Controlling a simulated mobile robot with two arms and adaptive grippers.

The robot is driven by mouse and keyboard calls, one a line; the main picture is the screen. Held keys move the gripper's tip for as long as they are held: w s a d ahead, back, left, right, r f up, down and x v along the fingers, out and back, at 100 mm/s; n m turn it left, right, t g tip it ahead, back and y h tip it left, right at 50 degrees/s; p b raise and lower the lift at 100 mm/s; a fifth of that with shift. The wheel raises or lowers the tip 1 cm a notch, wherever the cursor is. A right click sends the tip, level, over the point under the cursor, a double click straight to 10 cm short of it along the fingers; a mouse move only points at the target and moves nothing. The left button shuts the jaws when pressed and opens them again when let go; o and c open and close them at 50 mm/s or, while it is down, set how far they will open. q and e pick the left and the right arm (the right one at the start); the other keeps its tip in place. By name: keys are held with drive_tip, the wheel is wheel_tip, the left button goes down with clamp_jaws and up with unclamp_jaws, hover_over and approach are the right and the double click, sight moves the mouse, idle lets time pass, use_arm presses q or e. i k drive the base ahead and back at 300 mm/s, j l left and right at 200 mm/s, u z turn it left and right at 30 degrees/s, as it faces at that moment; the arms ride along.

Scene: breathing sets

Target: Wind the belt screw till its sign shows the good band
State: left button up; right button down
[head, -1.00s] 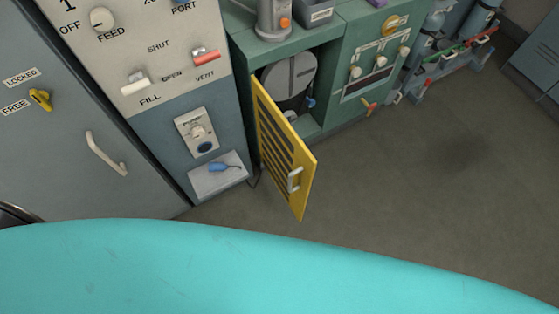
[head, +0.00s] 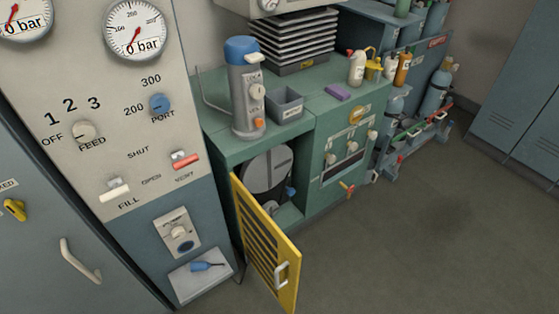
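The compartment under the green bench is open. Its yellow slatted door (head: 266,243) swings out toward me. Inside is a round grey guard or wheel (head: 268,172), with a small blue knob (head: 290,191) at its lower right. The knob may be the belt screw, but I cannot tell for sure. No sign or band can be read in there, and the door hides the lower left of the compartment. Neither of my grippers is in view.
A panel with 0 bar gauges (head: 137,30), a blue port knob (head: 160,105) and levers stands at left. A small shelf (head: 200,280) holds a blue tool (head: 207,266). A grey canister (head: 246,90) stands on the bench (head: 210,150). Floor at right (head: 430,240) is clear.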

sight(291, 191)
drive_tip(key=l+u, duration=0.15)
drive_tip(key=u, duration=0.2)
drive_tip(key=i+l+u, duration=0.15)
drive_tip(key=u, duration=0.25)
drive_tip(key=l+u, duration=0.15)
drive_tip(key=u, duration=0.2)
drive_tip(key=l+u, duration=0.25)
drive_tip(key=l, duration=0.55)
drive_tip(key=l+u, duration=0.25)
drive_tip(key=l, duration=0.5)
drive_tip(key=k+l+u, duration=0.1)
drive_tip(key=l+u, duration=0.15)
drive_tip(key=l, duration=0.55)
drive_tip(key=k+l, duration=0.1)
drive_tip(key=l, duration=0.5)
drive_tip(key=k+l, duration=0.1)
drive_tip(key=l, duration=0.45)
